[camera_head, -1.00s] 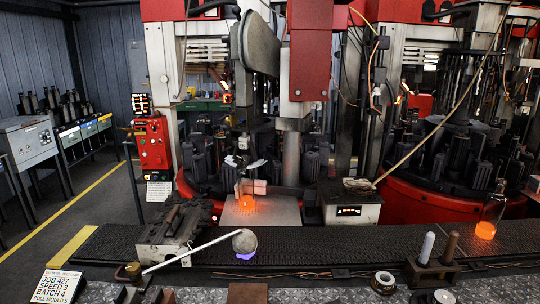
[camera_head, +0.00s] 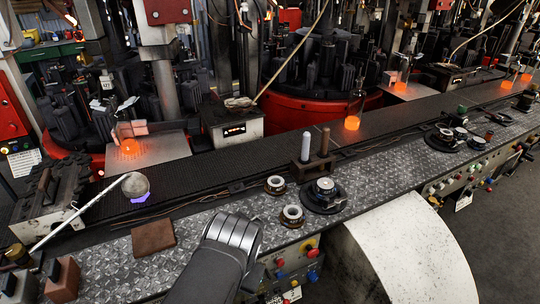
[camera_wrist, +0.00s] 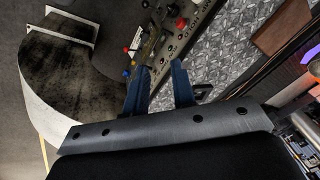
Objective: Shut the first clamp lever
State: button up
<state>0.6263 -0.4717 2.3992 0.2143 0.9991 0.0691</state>
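I cannot tell for certain which part is the first clamp lever. In the wrist view a small dark looped handle (camera_wrist: 203,92) shows just right of my gripper (camera_wrist: 160,80), by the patterned metal deck. My gripper's two blue fingers stand apart with nothing between them, so it is open. In the head view my grey arm reaches in from the bottom over the deck's front edge, and its fingers are hidden. A dark round fixture (camera_head: 324,196) and two pale rings (camera_head: 275,185) (camera_head: 291,215) sit on the deck (camera_head: 215,205) beyond my arm.
A control panel with coloured knobs (camera_head: 295,262) runs along the deck's front. A white curved guard (camera_head: 405,250) stands right of it. Glowing bottles (camera_head: 352,120) stand near the conveyor.

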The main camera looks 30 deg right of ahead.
jog(key=m, duration=0.1)
jog(key=m+t+y, duration=0.3)
jog(key=m+t, duration=1.1)
jog(key=m, duration=1)
send_near(335, 202)
jog(key=s+a+r, duration=0.2)
jog(key=s+a, duration=0.1)
jog(key=s, duration=0.2)
jog(key=w, duration=0.5)
jog(key=w+a, duration=0.1)
jog(key=w, duration=0.5)
jog(key=w+a, duration=0.1)
jog(key=w, duration=0.4)
jog(key=shift+w+a+f, duration=0.2)
jog(key=shift+w+a, duration=0.05)
jog(key=shift+w, duration=0.1)
grip_shut()
